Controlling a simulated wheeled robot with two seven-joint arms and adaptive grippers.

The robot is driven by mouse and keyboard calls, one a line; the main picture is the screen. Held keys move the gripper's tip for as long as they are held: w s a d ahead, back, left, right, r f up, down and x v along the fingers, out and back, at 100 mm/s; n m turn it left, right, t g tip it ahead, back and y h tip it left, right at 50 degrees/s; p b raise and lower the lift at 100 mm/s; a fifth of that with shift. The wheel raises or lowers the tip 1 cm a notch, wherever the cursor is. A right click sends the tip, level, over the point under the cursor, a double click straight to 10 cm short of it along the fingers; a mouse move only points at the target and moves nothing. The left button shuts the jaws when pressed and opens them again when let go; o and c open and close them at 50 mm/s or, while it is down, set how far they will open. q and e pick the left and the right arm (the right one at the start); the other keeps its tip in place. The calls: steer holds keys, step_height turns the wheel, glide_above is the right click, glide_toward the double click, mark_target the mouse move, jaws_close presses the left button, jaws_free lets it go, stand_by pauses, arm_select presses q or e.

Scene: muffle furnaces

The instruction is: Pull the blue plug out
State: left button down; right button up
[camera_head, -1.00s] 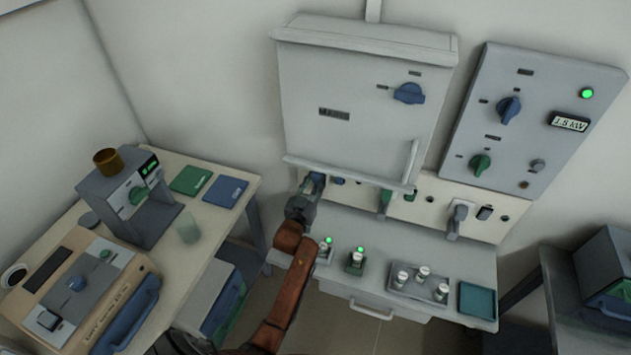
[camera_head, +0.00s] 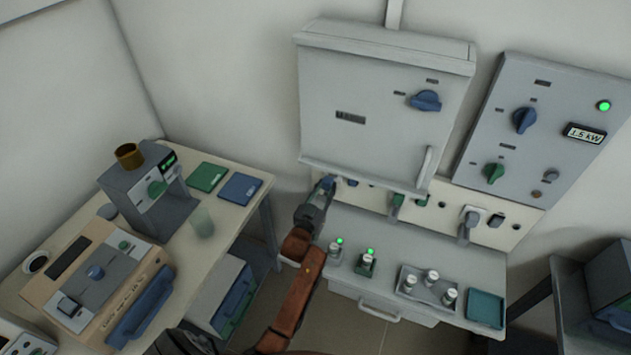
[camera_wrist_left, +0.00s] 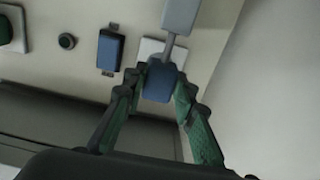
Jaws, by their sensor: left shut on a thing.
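The blue plug (camera_wrist_left: 160,82) is between the fingers of my left gripper (camera_wrist_left: 157,92) in the left wrist view, in front of a white socket plate (camera_wrist_left: 150,48) on the beige strip. I cannot tell whether its pins are still in the socket. The gripper is shut on the plug. My right gripper is not in view.
A blue switch (camera_wrist_left: 110,50) sits beside the plug's socket. Green plug (camera_head: 396,206) and grey plug (camera_head: 468,224) are farther right along the strip.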

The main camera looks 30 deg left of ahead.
arm_select(q)
steer(key=shift+s, duration=0.35)
steer(key=shift+f, duration=0.15)
steer(key=c, duration=2)
jaws_free()
steer(key=shift+c, duration=0.2)
steer(key=o, duration=0.5)
steer(key=shift+c, duration=0.2)
steer(key=shift+s, duration=0.15)
steer(key=s+d, duration=0.2)
steer(key=s, duration=0.9)
steer(key=shift+s, duration=0.3)
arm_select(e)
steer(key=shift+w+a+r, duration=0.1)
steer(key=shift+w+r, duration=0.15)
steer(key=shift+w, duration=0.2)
